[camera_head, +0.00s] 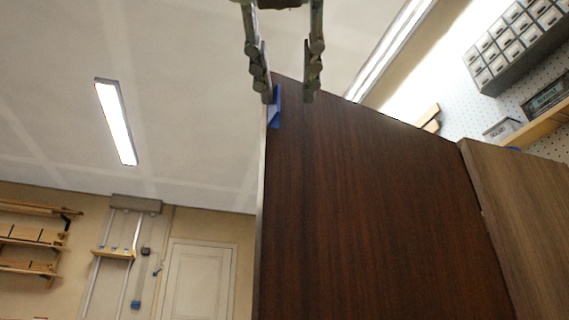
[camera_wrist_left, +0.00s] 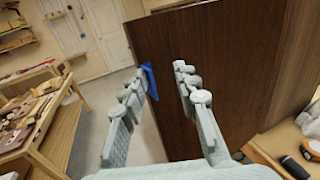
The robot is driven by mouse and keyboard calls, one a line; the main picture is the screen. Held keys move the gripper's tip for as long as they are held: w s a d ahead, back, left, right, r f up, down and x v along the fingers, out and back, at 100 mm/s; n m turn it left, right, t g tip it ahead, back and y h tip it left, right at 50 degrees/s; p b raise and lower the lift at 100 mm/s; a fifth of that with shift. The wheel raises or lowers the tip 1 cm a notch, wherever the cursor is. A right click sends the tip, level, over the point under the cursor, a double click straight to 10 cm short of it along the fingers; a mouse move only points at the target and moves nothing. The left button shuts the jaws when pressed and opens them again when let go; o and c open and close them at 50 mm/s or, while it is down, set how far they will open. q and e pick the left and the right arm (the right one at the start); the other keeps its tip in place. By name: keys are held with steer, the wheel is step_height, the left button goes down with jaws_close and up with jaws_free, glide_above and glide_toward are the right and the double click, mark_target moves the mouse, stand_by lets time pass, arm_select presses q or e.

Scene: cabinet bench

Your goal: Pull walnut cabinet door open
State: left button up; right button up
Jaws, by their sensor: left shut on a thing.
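The walnut door (camera_head: 370,200) is a large dark brown panel in the middle of the head view. It stands at an angle to the lighter walnut panel (camera_head: 525,205) at its right, and it fills much of the left wrist view (camera_wrist_left: 210,60). A blue handle (camera_head: 275,107) sits by the door's upper left edge; it also shows in the left wrist view (camera_wrist_left: 151,82). My left gripper (camera_head: 287,97) comes in from the top, with one finger at the handle and the other over the door's face. It is shut on the handle, whose grip is partly hidden. My right gripper is out of view.
A wooden workbench (camera_wrist_left: 50,135) with items on it stands at the left in the wrist view. Floor shows between the workbench and the door.

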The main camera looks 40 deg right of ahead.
arm_select(q)
steer(key=v, duration=1.2)
